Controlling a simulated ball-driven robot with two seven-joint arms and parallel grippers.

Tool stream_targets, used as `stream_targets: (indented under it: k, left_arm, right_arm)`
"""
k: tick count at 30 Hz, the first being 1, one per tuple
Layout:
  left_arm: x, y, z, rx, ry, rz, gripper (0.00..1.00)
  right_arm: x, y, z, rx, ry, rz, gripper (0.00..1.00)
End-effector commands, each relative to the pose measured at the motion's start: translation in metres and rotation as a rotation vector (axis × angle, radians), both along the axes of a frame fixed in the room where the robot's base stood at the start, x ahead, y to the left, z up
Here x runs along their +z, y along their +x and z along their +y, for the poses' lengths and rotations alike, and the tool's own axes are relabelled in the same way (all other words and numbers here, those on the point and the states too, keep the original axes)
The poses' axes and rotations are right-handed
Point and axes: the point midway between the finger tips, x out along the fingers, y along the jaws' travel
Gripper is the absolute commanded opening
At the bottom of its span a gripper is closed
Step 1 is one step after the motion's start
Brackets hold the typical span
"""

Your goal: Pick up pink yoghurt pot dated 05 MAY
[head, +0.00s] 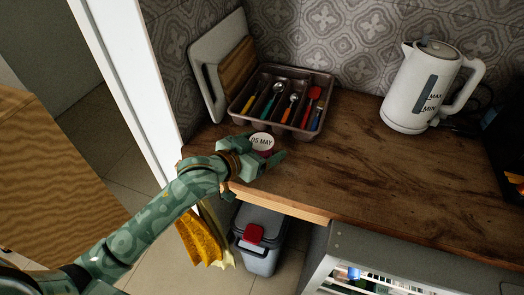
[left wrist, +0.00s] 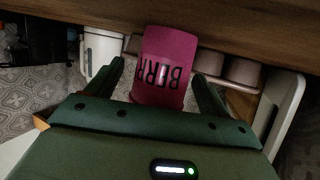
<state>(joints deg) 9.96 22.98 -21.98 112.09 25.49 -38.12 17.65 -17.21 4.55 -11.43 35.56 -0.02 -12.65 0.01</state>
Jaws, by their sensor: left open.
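The pink yoghurt pot (head: 264,153) stands upright on the wooden counter near its front left edge. Its pale lid reads 05 MAY in the head view. In the left wrist view the pot (left wrist: 165,65) appears upside down, with dark letters BERR on its side. My left gripper (head: 267,150) is open at the pot, with one finger on each side of it. The left wrist view shows the fingers (left wrist: 158,80) flanking the pot; whether either touches it I cannot tell. My right gripper is not in view.
A cutlery tray (head: 240,104) with several utensils stands just behind the pot. Boards (head: 212,62) lean on the wall behind left. A white kettle (head: 408,95) stands at the back right. The counter (head: 350,175) between is clear. A grey bin (head: 258,250) and an open lit compartment (head: 375,262) are below.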

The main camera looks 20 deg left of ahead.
Motion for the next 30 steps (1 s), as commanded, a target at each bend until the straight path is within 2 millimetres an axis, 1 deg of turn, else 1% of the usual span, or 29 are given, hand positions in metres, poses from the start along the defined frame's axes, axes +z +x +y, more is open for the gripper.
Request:
stream_targets:
  k: [3, 5, 6, 8, 9, 17, 20, 23, 26, 29, 30]
  left_arm:
    - [0.001, 0.000, 0.000, 0.000, 0.000, -0.001, 0.80]
    - [0.001, 0.000, 0.000, 0.000, 0.000, -0.001, 0.64]
    - [0.001, 0.000, 0.000, 0.000, 0.000, -0.001, 0.53]
    - [0.001, 0.000, 0.000, 0.000, 0.000, -0.001, 0.36]
    - [0.001, 0.000, 0.000, 0.000, 0.000, -0.001, 0.29]
    - [0.002, 0.000, 0.000, 0.000, -0.001, -0.002, 0.29]
    - [0.007, 0.000, 0.000, 0.000, -0.001, -0.003, 0.29]
    - [0.019, -0.001, 0.000, 0.000, -0.002, -0.005, 0.29]
    - [0.039, 0.000, 0.000, 0.000, -0.002, -0.007, 0.29]
    - [0.059, -0.017, 0.001, -0.001, -0.003, -0.005, 0.29]
    - [0.069, -0.025, 0.001, -0.001, -0.002, -0.007, 0.29]
  right_arm:
    - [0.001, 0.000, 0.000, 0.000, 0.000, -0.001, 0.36]
    - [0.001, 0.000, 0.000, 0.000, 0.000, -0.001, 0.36]
    - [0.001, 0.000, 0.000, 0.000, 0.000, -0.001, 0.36]
    - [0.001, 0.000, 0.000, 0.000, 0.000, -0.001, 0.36]
    - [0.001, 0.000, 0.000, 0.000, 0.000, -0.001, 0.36]
    - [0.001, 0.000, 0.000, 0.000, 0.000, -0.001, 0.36]
    - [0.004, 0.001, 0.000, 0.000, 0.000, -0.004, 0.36]
    - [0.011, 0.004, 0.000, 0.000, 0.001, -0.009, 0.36]
    - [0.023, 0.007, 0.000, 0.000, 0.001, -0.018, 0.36]
    - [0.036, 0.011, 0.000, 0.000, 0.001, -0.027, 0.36]
    - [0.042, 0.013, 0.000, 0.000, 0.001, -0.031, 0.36]
